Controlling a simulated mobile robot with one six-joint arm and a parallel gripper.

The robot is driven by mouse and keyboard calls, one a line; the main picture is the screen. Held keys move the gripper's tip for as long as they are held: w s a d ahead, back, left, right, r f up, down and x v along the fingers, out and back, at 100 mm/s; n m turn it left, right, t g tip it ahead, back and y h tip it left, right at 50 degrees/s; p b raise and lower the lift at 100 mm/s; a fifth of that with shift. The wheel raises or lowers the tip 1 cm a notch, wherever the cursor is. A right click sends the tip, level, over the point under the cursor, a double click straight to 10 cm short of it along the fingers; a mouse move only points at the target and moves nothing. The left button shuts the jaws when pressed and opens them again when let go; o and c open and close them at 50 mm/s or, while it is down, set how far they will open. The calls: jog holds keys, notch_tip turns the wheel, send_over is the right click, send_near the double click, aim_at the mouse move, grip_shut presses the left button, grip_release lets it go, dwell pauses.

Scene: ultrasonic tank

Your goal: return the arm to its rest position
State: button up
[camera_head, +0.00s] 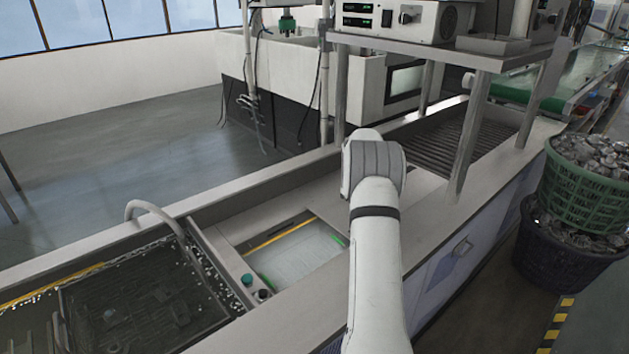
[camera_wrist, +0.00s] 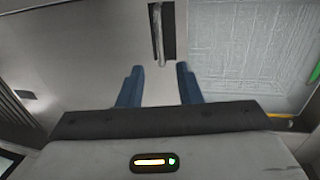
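My gripper (camera_wrist: 159,84) shows in the wrist view with its two blue fingers apart. Nothing is between them. A pale bench top lies beyond the fingertips, with a dark slot (camera_wrist: 162,35) ahead of them. In the head view my white arm rises in front of the bench, and its upper part hides the gripper.
The ultrasonic tank (camera_head: 210,275) with dark liquid is at lower left, a curved pipe (camera_head: 150,206) at its edge. A shelf (camera_head: 400,45) on posts stands behind; a green basket (camera_head: 585,195) of metal parts is at right.

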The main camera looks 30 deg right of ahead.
jog(key=s+a+r+m+t, duration=0.1)
jog(key=s+a+r, duration=0.4)
jog(key=a+r, duration=0.45)
jog(key=s+a+r, duration=0.6)
jog(key=a+r, duration=0.1)
jog(key=a, duration=0.6)
jog(key=s+a, duration=0.5)
jog(key=s, duration=0.3)
jog(key=s+a+m+y, duration=0.1)
jog(key=s+a, duration=0.4)
jog(key=s, duration=0.3)
jog(key=s+a+t+y, duration=0.1)
jog(key=s+a, duration=0.4)
jog(key=s, duration=0.3)
jog(key=shift+f+m, duration=0.25)
jog(key=shift+m, duration=0.05)
